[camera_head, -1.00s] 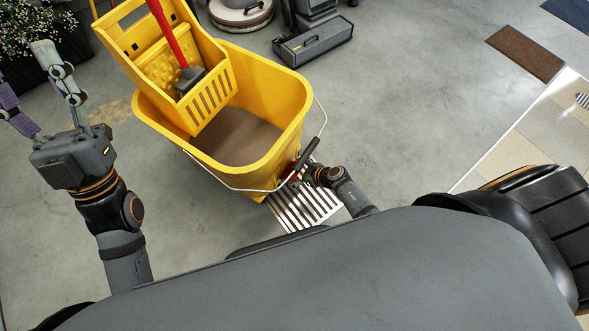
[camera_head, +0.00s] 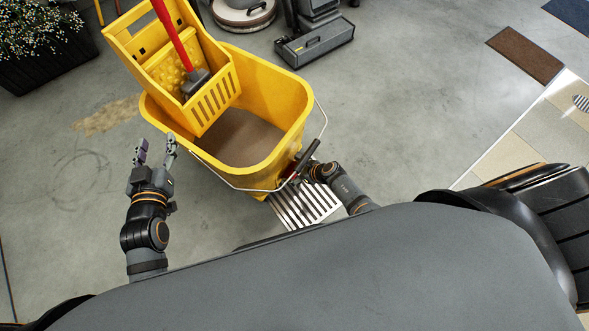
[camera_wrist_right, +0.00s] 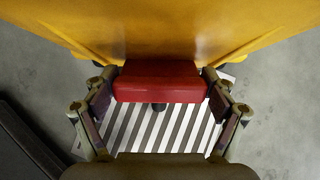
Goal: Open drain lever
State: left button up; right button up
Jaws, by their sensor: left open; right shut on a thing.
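A yellow mop bucket (camera_head: 290,130) with brown water inside stands on the floor in the head view. Its red drain lever (camera_wrist_right: 160,82) sticks out low on the bucket wall in the right wrist view. My right gripper (camera_wrist_right: 160,90) is shut on this lever, with a finger on each side of it. In the head view the lever is mostly hidden by the gripper and the bucket's dark handle grip. My left gripper (camera_head: 155,146) is open and empty, left of the bucket and apart from it.
A slotted floor drain (camera_head: 305,207) lies below the lever. A yellow wringer (camera_head: 190,75) with a red mop handle (camera_head: 172,35) sits on the bucket. A planter (camera_head: 45,60) stands at the upper left, a grey machine (camera_head: 314,42) behind.

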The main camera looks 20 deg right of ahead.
pick_arm(q)
jog(key=shift+s+f, duration=0.1)
jog(key=shift+f, duration=0.25)
pick_arm(e)
jog(key=o, duration=1)
jog(key=shift+s+d+r, duration=0.15)
jog(key=shift+s, duration=0.05)
jog(key=s+d, duration=0.8)
jog(key=s, duration=0.1)
jog(key=shift+s+r, duration=0.25)
jog(key=shift+r, duration=0.05)
